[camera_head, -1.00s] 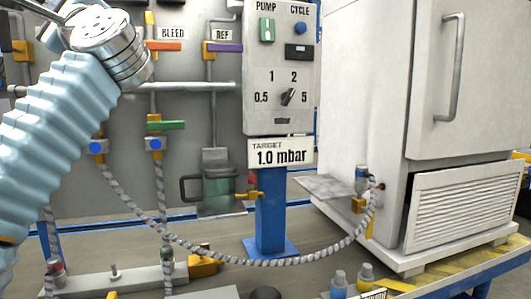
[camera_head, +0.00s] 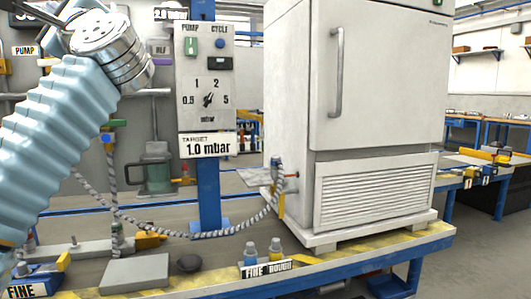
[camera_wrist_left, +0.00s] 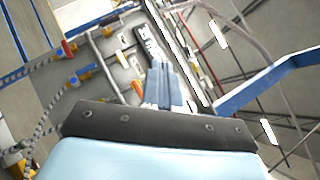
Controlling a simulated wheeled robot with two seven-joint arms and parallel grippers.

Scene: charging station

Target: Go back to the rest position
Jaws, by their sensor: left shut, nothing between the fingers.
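My left arm comes in from the left edge of the head view, in a pale blue ribbed sleeve with a silver wrist, raised toward the upper left. My left gripper shows best in the left wrist view (camera_wrist_left: 160,68), where its fingers are together with nothing between them. It is held in the air, apart from the panel and the hoses. In the head view only a dark part of it shows at the top left corner. My right gripper is in neither view.
The control box (camera_head: 207,85) stands on a blue post above the workbench (camera_head: 330,262). A large white cabinet (camera_head: 375,110) stands on the bench to its right. A grey braided hose (camera_head: 180,232) droops between them. Two small bottles (camera_head: 262,252) stand at the front edge. Open floor lies right.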

